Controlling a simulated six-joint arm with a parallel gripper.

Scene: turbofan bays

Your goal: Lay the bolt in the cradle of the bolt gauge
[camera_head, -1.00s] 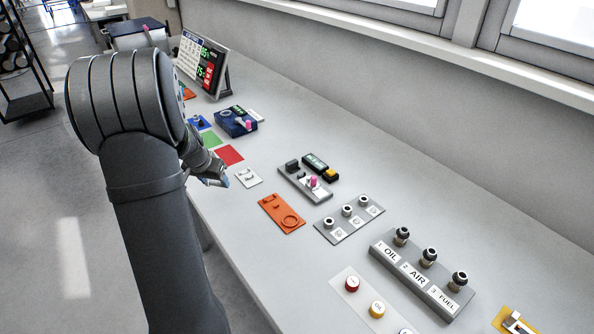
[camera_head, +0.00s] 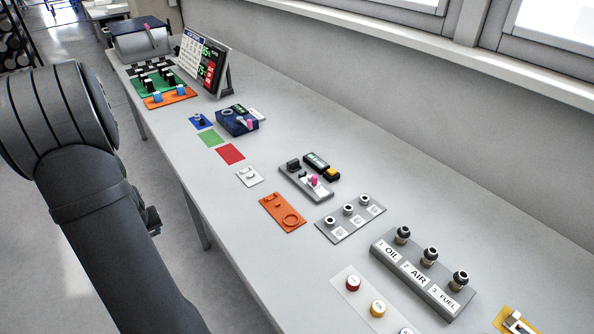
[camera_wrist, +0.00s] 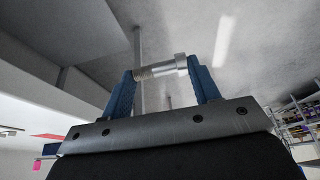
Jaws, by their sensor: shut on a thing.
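In the wrist view my gripper (camera_wrist: 163,72) is shut on a silver bolt (camera_wrist: 160,69). The bolt lies crosswise between the two blue fingertips, its wider head at the right finger and its threaded end at the left. In the head view my arm fills the left side; fingers and bolt are hidden there. What looks like the bolt gauge (camera_head: 297,183) stands mid-table. It is a grey base with a black block, a white part and a pink knob, with a black display unit behind it. No bolt shows on it. My arm is well left of it.
Near the gauge are a white plate with two small raised pieces (camera_head: 250,177), an orange tray (camera_head: 272,206) and a grey three-socket plate (camera_head: 337,230). A navy device (camera_head: 237,122) stands farther back. The OIL/AIR/FUEL block (camera_head: 385,250) is at front right. Bare tabletop lies between them.

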